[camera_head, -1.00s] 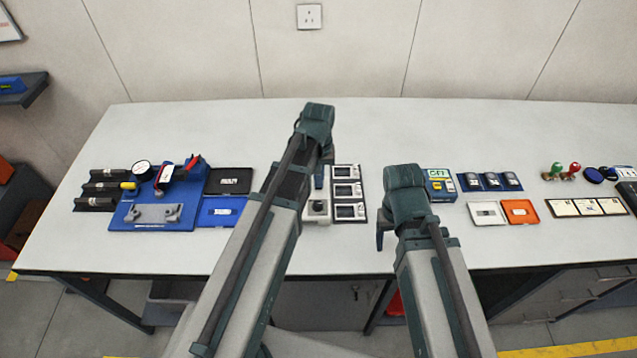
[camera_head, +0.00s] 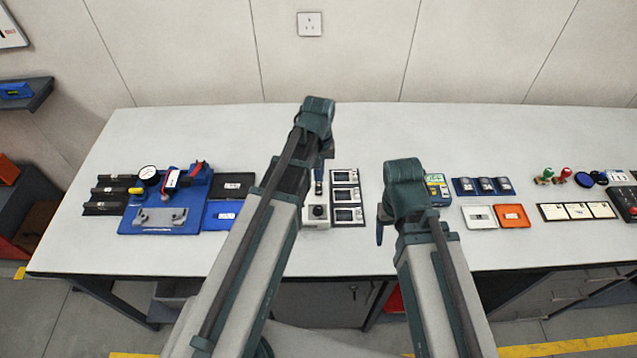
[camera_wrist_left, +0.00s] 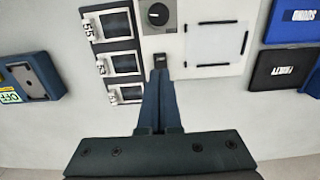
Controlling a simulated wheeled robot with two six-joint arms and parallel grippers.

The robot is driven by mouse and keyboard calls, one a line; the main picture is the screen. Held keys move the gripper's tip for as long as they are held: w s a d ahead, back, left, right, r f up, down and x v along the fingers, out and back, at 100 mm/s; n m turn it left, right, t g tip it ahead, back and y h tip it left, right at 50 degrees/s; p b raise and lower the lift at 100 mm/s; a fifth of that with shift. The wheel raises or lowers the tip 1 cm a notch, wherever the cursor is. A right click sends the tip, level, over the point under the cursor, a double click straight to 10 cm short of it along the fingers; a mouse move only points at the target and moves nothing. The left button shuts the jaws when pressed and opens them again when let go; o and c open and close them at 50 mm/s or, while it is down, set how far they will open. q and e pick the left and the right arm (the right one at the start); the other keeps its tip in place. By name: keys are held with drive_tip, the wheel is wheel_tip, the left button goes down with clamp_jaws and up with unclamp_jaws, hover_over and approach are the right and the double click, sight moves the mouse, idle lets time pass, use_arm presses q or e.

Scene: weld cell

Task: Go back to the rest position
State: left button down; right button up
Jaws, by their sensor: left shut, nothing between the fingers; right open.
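My left gripper (camera_head: 319,180) points down over the middle of the bench (camera_head: 330,255), mostly behind its own arm. In the left wrist view its fingers (camera_wrist_left: 160,78) are shut with nothing between them, and their tips appear near a small dark part on a white device (camera_wrist_left: 213,45). Whether they touch it, I cannot tell. My right gripper (camera_head: 380,228) is open near the bench's front half, right of the left one. Most of its fingers are hidden behind the wrist.
A blue fixture (camera_head: 150,226) with a gauge stands at left. Three framed modules (camera_head: 345,196) lie between the arms. White (camera_head: 479,217) and orange (camera_head: 513,216) trays and stamps (camera_head: 565,174) lie at right. The bench's back strip is clear.

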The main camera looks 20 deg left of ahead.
use_arm(q)
drive_tip(key=shift+r+p, duration=0.6)
drive_tip(key=shift+r, duration=0.3)
drive_tip(key=s+d+f+m+y+b, duration=0.1)
drive_tip(key=s+d+m, duration=0.6)
drive_tip(key=s+d, duration=0.3)
drive_tip(key=s, duration=0.4)
drive_tip(key=shift+s+d+f, duration=0.2)
drive_tip(key=shift+d, duration=0.05)
